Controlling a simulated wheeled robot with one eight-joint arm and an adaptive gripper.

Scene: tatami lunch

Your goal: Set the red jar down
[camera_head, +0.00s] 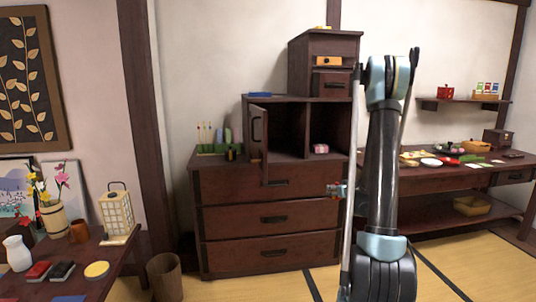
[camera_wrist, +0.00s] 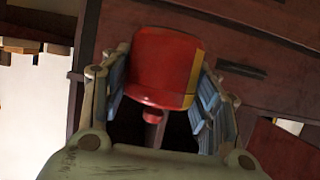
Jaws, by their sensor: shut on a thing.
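My gripper (camera_wrist: 160,78) is shut on the red jar (camera_wrist: 158,65) in the wrist view, with a segmented blue-grey finger on each side. The jar has a yellow band down its right side and a small red knob toward the bottom of the picture. In the head view my gripper (camera_head: 337,191) is small, in front of the right edge of the drawer chest; the jar barely shows there. I see no surface touching the jar, but its contact is hard to judge.
The dark wooden chest (camera_head: 222,185) has an open cabinet door (camera_head: 256,140) and a pink item (camera_head: 320,149) inside. The right table (camera_head: 430,175) carries several dishes. A wall shelf (camera_head: 462,104) holds another red container (camera_head: 445,92). A low table (camera_head: 95,262) stands at left; tatami (camera_head: 465,268) is clear.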

